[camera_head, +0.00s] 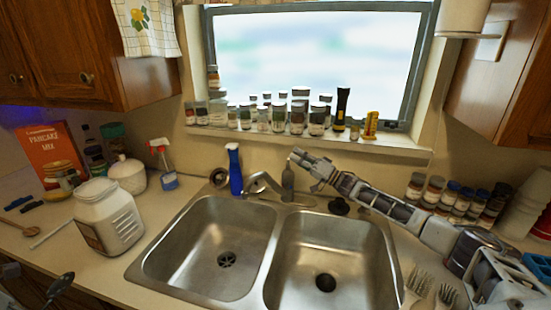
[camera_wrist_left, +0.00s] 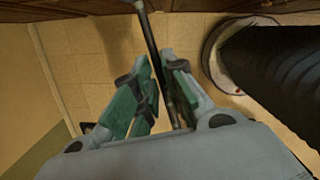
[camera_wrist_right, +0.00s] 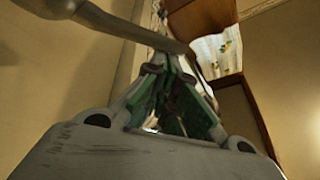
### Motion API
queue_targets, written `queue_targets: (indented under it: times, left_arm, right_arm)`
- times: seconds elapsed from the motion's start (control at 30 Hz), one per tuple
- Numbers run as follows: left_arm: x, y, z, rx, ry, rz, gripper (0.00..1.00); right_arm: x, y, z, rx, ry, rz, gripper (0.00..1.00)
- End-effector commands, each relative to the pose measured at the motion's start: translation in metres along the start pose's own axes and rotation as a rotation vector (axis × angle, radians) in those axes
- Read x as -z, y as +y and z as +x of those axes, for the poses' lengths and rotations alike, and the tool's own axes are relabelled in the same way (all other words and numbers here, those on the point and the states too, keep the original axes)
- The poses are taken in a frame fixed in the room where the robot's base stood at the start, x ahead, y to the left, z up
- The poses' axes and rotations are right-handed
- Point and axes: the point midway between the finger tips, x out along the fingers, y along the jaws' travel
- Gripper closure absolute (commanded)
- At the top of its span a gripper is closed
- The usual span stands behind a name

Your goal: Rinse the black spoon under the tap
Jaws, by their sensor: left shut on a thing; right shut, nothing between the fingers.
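The black spoon (camera_head: 62,284) shows at the lower left of the head view, low in front of the counter's left part. Its thin dark shaft (camera_wrist_left: 149,32) runs between the green-padded fingers of my left gripper (camera_wrist_left: 157,62), which is shut on it. My right gripper (camera_head: 300,158) is shut and empty behind the sink, close to the tap (camera_head: 262,184). In the right wrist view, the right gripper's fingers (camera_wrist_right: 168,70) are together, with a grey metal bar crossing just beyond them. Whether they touch it I cannot tell.
The double sink has an empty left basin (camera_head: 185,250) and an empty right basin (camera_head: 345,262). A blue bottle (camera_head: 235,172) stands behind it. A large white jar (camera_head: 108,218) stands to the left.

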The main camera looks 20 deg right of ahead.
Motion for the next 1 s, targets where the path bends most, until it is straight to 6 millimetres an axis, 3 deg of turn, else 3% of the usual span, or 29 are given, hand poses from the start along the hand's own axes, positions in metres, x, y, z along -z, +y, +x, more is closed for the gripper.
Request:
queue_targets:
  times: [0.37, 1.0]
  left_arm:
    - [0.000, 0.000, 0.000, 0.000, 0.000, 0.000, 1.00]
    - [0.000, 0.000, 0.000, 0.000, 0.000, 0.000, 1.00]
  right_arm:
    - [0.000, 0.001, -0.008, -0.002, 0.000, 0.001, 1.00]
    - [0.003, -0.003, -0.064, -0.002, 0.000, 0.000, 1.00]
